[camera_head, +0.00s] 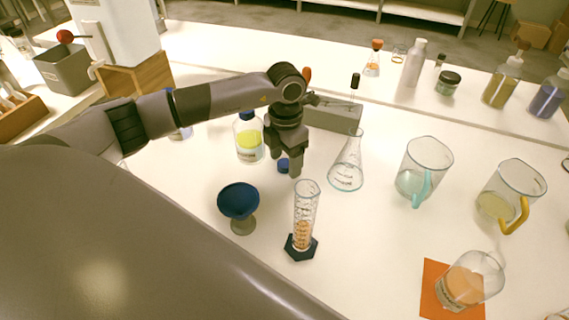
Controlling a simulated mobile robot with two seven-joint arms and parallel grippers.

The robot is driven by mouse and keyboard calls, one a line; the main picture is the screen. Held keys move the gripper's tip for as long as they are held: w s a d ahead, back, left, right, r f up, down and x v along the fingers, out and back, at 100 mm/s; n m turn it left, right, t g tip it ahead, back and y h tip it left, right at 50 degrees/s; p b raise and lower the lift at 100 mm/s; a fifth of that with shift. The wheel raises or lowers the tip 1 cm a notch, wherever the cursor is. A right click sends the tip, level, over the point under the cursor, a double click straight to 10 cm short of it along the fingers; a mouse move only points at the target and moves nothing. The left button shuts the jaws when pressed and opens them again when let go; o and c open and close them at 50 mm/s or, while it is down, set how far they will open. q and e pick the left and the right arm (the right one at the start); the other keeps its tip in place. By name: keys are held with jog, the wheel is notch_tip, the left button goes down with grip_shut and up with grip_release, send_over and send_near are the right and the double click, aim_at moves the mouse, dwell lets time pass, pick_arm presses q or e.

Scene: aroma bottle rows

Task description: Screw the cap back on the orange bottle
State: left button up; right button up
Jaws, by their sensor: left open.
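A small blue cap (283,166) lies on the white table, just under the fingers of my left gripper (289,163). My left gripper points down, open, with its fingers close to the cap; I cannot tell whether they touch it. A glass bottle with yellow-green liquid (249,143) and a blue top stands to the left of the gripper. A clear container with orange contents (465,282) stands on an orange mat (434,272) at the lower right. I cannot clearly make out an orange bottle with an open neck. My right gripper is not in view.
A conical flask (347,168) and two jugs (424,166) stand to the right. Bottles line the back shelf. Table between cylinder and orange mat is clear.

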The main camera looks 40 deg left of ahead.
aim_at(285, 162)
pick_arm(q)
jog(key=c, duration=1.2)
notch_tip(285, 162, up, 20)
jog(key=shift+p, duration=0.35)
